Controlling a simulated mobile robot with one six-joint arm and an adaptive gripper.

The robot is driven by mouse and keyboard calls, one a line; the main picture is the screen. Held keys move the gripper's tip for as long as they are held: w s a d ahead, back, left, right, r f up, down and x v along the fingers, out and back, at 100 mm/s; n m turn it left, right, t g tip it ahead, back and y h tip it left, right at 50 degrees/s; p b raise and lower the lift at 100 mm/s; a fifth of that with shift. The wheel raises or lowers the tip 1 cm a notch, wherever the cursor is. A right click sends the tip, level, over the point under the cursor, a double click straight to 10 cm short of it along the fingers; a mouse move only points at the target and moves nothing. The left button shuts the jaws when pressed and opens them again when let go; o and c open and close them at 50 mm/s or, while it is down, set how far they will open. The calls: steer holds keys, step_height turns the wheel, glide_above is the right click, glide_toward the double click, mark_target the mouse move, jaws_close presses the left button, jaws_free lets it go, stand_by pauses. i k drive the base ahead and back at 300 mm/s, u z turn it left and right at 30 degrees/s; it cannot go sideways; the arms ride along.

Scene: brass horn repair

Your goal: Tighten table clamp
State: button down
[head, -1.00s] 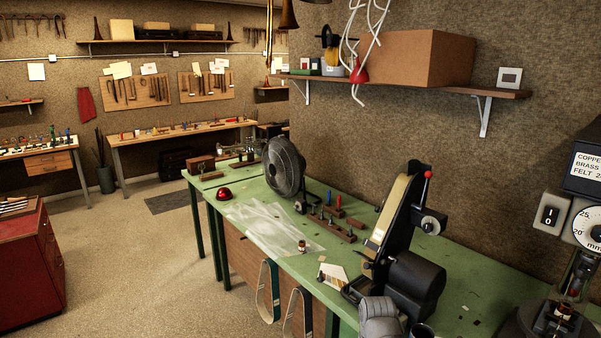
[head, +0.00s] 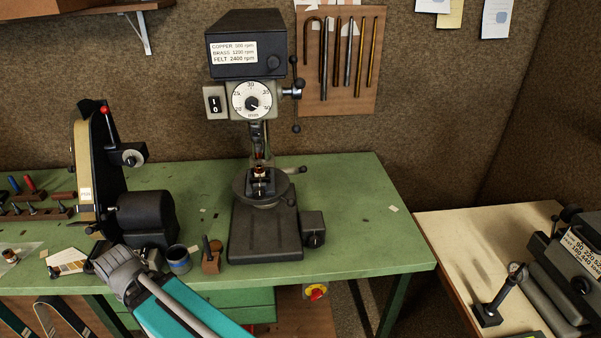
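The drill press (head: 263,225) stands upright on the green bench. Its round dark table (head: 245,187) sits below the spindle, with a small copper-and-dark part (head: 259,176) on it. A short light metal lever (head: 293,171) sticks out to the right behind the table, looking like the table clamp handle; how tight it is cannot be told. My teal and grey arm (head: 168,305) comes in at the bottom left, its grey joint in front of the bench, left of the press and apart from it. My gripper's fingers are not visible.
The belt grinder (head: 147,214), a small blue-grey cup (head: 179,260) and a small wooden block with upright tools (head: 211,260) stand left of the press. The green bench (head: 355,220) is mostly clear to its right. A pale bench (head: 445,245) with another machine stands further right.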

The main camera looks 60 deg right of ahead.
mark_target(303, 169)
steer(key=z, duration=1.45)
steer(key=k, duration=0.85)
steer(key=z, duration=0.25)
steer(key=i, duration=0.8)
